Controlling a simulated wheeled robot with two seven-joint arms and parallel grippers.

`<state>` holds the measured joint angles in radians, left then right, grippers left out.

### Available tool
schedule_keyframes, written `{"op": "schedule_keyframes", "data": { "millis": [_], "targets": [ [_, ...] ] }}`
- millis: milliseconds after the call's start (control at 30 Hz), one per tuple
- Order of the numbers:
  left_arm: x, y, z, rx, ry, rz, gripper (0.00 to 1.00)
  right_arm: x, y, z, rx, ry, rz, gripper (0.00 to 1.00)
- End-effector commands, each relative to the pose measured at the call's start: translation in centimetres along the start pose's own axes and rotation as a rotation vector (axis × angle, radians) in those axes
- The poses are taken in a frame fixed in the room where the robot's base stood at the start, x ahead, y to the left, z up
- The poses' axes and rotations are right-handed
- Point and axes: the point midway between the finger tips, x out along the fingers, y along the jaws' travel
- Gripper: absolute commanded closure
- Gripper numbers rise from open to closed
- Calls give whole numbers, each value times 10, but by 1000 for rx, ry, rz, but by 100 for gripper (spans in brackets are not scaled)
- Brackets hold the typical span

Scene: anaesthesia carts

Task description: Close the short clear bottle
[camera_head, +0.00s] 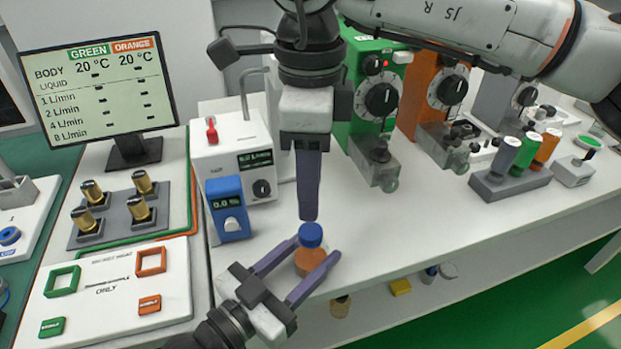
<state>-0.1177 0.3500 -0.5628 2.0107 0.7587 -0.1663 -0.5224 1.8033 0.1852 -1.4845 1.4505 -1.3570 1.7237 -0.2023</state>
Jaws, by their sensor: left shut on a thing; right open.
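A short bottle (308,262) with an orange-looking body stands near the front edge of the white counter. A blue cap (311,235) is on its top; whether it is screwed down or only resting there cannot be told. My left gripper (316,247) reaches in from the lower left and is shut on the bottle's body, one purple finger on each side. My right gripper (308,216) points straight down just above the blue cap. It is open and empty, seen edge-on, so one finger hides the other.
A blue meter (229,209) and a white device (235,160) stand left of the bottle. Green (374,90) and orange (436,85) vaporizers stand behind. A rack of bottles (510,182) is at right. The counter right of the bottle is clear; its front edge is close.

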Motion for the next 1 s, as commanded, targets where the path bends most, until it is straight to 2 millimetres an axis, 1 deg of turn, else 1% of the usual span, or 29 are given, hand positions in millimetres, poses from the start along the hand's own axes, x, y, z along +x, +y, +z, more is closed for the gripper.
{"op": "schedule_keyframes", "data": {
  "millis": [167,400,533,700,967,1000],
  "targets": [
    [0,0,0,0,0,0,100,17,0,-1,0,3,3,57],
    [0,0,0,0,0,0,100,54,1,0,1,2,2,57],
    [0,0,0,0,0,0,100,70,0,0,2,1,3,57],
    [0,0,0,0,0,0,100,79,0,0,1,1,1,57],
    [0,0,0,0,0,0,100,80,0,0,2,1,1,57],
    [0,0,0,0,0,0,100,80,0,0,2,1,1,60]
  ]
}}
